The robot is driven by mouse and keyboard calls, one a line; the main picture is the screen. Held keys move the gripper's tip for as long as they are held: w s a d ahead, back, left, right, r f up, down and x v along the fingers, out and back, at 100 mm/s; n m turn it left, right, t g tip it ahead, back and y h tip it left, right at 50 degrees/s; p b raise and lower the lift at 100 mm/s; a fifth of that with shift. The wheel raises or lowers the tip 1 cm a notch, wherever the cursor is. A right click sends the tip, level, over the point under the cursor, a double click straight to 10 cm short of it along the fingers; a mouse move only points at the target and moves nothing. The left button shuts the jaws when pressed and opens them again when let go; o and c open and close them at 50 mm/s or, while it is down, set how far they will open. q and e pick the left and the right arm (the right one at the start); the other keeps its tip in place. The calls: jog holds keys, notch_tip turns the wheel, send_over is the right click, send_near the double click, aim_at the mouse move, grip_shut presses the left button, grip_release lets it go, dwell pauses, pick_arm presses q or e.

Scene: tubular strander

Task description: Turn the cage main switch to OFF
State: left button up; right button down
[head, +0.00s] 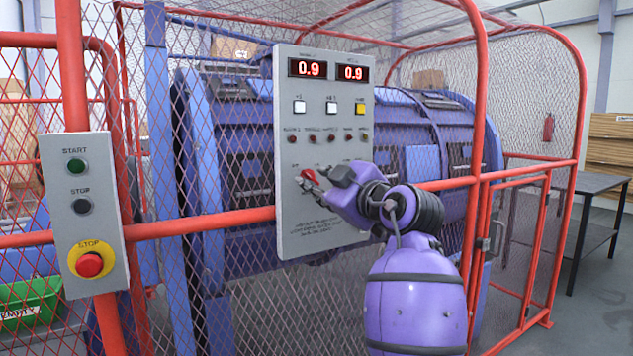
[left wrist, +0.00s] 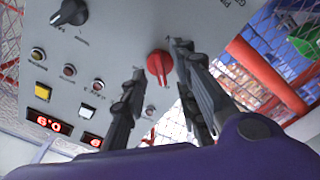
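The grey control panel (head: 297,228) hangs on the cage. The red rotary switch (head: 309,176) sits low on its left side, and it also shows in the left wrist view (left wrist: 159,62). My left gripper (head: 313,184) is at this switch. In the left wrist view my left gripper (left wrist: 160,58) is open, with one fingertip on each side of the red knob. I cannot tell whether the fingers touch it. The small labels around the knob are unreadable. My right gripper is not in view.
A dark rotary knob (left wrist: 70,18) is on the same panel. Push buttons, lamps and two red displays reading 0.9 sit above the switch. Red cage rails (head: 200,222) run beside the panel. A START/STOP box (head: 84,228) with a red emergency button hangs at left.

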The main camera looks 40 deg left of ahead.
pick_arm(q)
jog(key=v, duration=1)
